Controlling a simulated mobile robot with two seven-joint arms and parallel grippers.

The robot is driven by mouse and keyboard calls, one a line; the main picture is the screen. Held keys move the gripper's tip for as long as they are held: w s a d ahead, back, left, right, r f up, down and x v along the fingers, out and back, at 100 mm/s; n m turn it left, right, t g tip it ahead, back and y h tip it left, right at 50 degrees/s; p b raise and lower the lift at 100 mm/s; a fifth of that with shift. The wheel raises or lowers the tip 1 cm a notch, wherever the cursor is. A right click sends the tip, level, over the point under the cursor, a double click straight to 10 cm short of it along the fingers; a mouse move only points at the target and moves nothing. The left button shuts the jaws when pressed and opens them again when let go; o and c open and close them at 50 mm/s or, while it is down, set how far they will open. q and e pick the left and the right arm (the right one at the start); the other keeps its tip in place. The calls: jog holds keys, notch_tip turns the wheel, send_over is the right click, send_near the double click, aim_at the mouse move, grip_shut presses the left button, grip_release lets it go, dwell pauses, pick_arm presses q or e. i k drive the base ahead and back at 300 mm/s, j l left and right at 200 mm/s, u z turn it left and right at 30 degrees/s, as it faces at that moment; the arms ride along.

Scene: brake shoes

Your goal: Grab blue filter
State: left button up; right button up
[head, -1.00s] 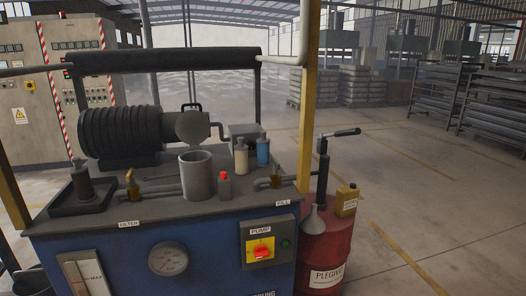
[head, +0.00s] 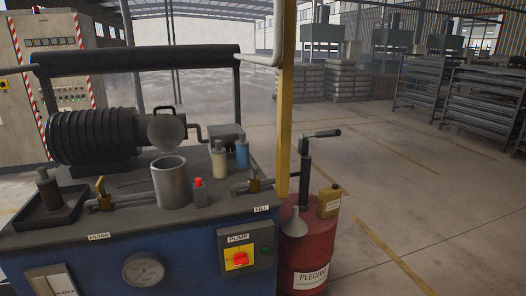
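The blue filter (head: 242,155) is a small upright cylinder on top of the hydraulic unit (head: 120,222). It stands at the right rear of the top, just right of a similar cream cylinder (head: 219,163). Neither of my grippers shows in the head view.
An open grey cylinder (head: 171,182) and a red-topped bottle (head: 199,191) stand left of the filter. A dark bar (head: 140,58) spans above the unit. A yellow post (head: 285,130) and red drum (head: 306,250) stand at the right. Floor further right is clear.

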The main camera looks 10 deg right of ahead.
aim_at(242, 155)
jog(key=i+l+z, duration=0.2)
jog(key=l+z, duration=0.2)
jog(key=i+l+z, duration=0.25)
jog(key=z, duration=0.15)
jog(key=i+l+z, duration=0.15)
jog(key=i+z, duration=0.25)
jog(key=i+l+z, duration=0.15)
jog(key=z, duration=0.25)
jog(key=i+l+z, duration=0.1)
jog(key=i+z, duration=0.3)
jog(key=i, duration=1.3)
jog(key=i+j+u, duration=0.15)
jog(key=i+u, duration=1)
jog(key=i+l+u, duration=0.25)
jog(key=i+u, duration=0.15)
jog(key=i+j+u, duration=0.1)
jog(key=i+u, duration=0.2)
jog(key=u, duration=0.15)
jog(key=i+u, duration=0.55)
jog(key=u, duration=0.3)
jog(key=i+l+u, duration=0.2)
jog(key=u, duration=0.2)
jog(key=i+l, duration=0.05)
jog(key=i, duration=0.05)
